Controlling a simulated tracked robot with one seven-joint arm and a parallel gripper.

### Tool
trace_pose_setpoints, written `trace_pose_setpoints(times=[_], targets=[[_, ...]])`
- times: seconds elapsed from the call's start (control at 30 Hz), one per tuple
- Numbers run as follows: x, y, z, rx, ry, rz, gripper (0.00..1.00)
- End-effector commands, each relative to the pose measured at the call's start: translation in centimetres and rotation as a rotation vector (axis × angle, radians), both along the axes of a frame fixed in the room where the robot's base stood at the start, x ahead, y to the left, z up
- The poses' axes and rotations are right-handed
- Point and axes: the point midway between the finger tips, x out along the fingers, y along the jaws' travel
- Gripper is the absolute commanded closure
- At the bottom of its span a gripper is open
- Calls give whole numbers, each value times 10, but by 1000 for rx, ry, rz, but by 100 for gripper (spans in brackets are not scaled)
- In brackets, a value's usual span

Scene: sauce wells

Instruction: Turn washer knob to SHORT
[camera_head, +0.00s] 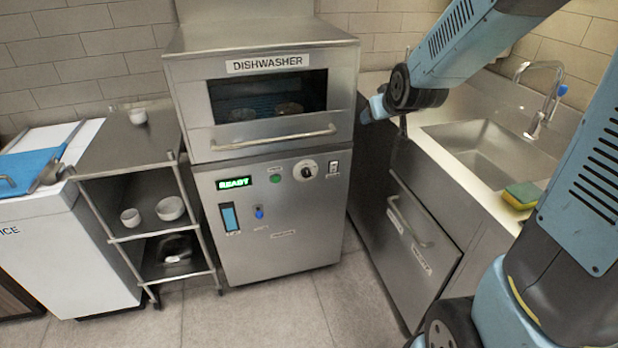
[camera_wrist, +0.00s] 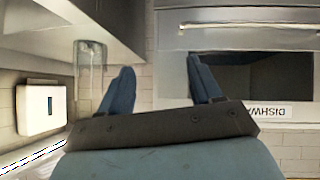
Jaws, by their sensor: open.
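The steel dishwasher (camera_head: 262,105) stands at the centre of the head view, with a READY display on its lower panel. The washer knob (camera_head: 305,170) is a round pale dial with a dark centre on that panel, right of a green button (camera_head: 275,180). Its setting marks are too small to read. My gripper (camera_head: 371,110) is right of the dishwasher's upper part, above the knob's height in the picture and apart from it. In the wrist view my gripper (camera_wrist: 161,88) is open and empty, its two blue fingers spread. The knob does not show in the wrist view.
A steel shelf (camera_head: 128,150) with bowls stands left of the dishwasher. A sink counter (camera_head: 470,170) with a faucet (camera_head: 545,95) and a yellow-green sponge (camera_head: 521,194) is to the right. The dishwasher's door handle (camera_head: 275,139) sticks out above the panel. The floor in front is clear.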

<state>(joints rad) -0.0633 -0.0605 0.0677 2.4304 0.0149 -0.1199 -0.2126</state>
Motion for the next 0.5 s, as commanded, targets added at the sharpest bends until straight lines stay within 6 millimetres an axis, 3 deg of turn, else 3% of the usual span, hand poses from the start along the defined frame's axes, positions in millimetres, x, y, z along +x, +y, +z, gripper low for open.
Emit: trace_pose_setpoints(times=[0.2, 0.5], targets=[[39, 18, -37, -25, -76, 47, 36], [78, 46, -89, -60, -196, 114, 36]])
